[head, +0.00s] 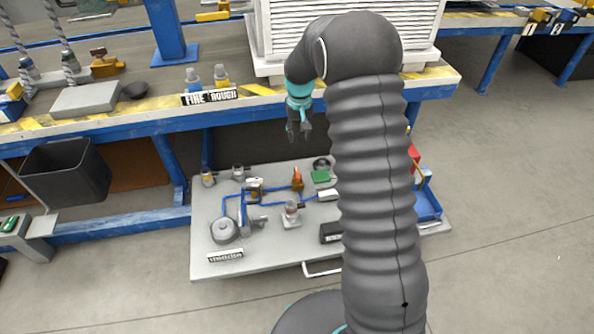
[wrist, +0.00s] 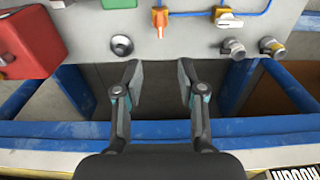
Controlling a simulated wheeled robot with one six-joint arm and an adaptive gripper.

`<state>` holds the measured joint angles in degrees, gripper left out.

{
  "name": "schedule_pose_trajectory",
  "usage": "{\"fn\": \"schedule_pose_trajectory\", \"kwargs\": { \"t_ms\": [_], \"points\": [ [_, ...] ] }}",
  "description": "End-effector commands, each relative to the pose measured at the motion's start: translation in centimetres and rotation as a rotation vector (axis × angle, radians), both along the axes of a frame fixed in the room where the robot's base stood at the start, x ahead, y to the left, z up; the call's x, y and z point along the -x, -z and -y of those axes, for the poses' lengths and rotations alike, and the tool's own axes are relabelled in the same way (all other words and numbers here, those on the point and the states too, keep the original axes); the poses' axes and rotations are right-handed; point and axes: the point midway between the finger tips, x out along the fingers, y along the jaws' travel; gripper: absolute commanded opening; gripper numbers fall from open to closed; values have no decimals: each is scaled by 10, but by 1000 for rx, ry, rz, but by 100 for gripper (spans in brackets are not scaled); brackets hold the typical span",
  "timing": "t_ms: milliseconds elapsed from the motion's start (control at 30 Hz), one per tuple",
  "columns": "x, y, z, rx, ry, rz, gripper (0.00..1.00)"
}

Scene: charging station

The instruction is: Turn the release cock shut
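The valve panel (head: 270,255) is a light grey board with blue pipes, low in front of the bench. An orange-handled cock (head: 297,180) sits on the pipe, also in the wrist view (wrist: 160,18). To its left in the head view is a cock with a pale handle (head: 254,185); the wrist view shows this handle lying crosswise (wrist: 228,17). I cannot tell which is the release cock. My gripper (head: 299,136) points down near the panel's back edge. In the wrist view my gripper (wrist: 158,85) is open and empty, touching nothing.
Two grey fittings (wrist: 233,48) and a dark round knob (wrist: 122,46) stand near the panel's back edge. A red box (wrist: 30,40) is at one side. The blue-edged bench (head: 150,122) runs behind and above. My arm hides the panel's right part in the head view.

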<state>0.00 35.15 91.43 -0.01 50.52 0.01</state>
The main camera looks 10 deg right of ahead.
Motion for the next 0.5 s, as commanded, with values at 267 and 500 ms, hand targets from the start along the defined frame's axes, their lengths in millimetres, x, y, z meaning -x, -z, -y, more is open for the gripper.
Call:
{"fn": "schedule_pose_trajectory", "kwargs": {
  "t_ms": [267, 500],
  "points": [
    [-22, 60, 0, 0, 0, -47, 40],
    [-23, 82, 0, 0, 0, -54, 40]
  ]
}}
